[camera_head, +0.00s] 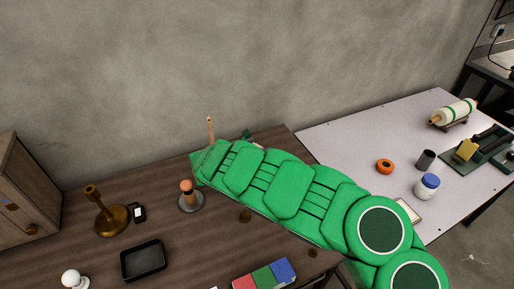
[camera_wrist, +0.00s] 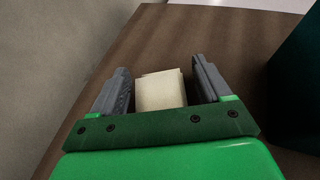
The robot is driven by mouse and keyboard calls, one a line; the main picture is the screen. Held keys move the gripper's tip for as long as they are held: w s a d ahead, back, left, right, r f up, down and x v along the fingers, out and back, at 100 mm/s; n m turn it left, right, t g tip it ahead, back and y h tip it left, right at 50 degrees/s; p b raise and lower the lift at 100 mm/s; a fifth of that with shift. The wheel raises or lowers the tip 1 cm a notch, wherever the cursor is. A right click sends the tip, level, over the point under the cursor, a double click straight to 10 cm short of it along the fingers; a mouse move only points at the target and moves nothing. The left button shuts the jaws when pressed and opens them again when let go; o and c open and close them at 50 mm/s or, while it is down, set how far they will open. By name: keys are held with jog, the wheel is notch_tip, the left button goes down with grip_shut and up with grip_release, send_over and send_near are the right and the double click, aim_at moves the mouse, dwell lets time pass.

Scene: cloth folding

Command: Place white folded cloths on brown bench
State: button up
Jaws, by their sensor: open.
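In the wrist view a cream-white block-like piece (camera_wrist: 161,92), which looks like a folded cloth, lies between the fingers of my gripper (camera_wrist: 160,66). My gripper is open, with a finger on either side of the piece and narrow gaps visible. Whether a finger touches it I cannot tell. The brown wooden bench top (camera_head: 195,240) lies below and also shows in the wrist view (camera_wrist: 228,38). In the head view my green arm reaches across the bench toward the back wall and hides the fingers and the piece.
On the bench stand a brass candlestick (camera_head: 108,217), a black tray (camera_head: 143,261), a peg on a round base (camera_head: 190,197) and coloured blocks (camera_head: 265,276). A white table (camera_head: 350,135) adjoins at right. A dark green shape (camera_wrist: 300,80) is at the right of the wrist view.

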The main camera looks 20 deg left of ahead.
jog(key=shift+v, duration=3.75)
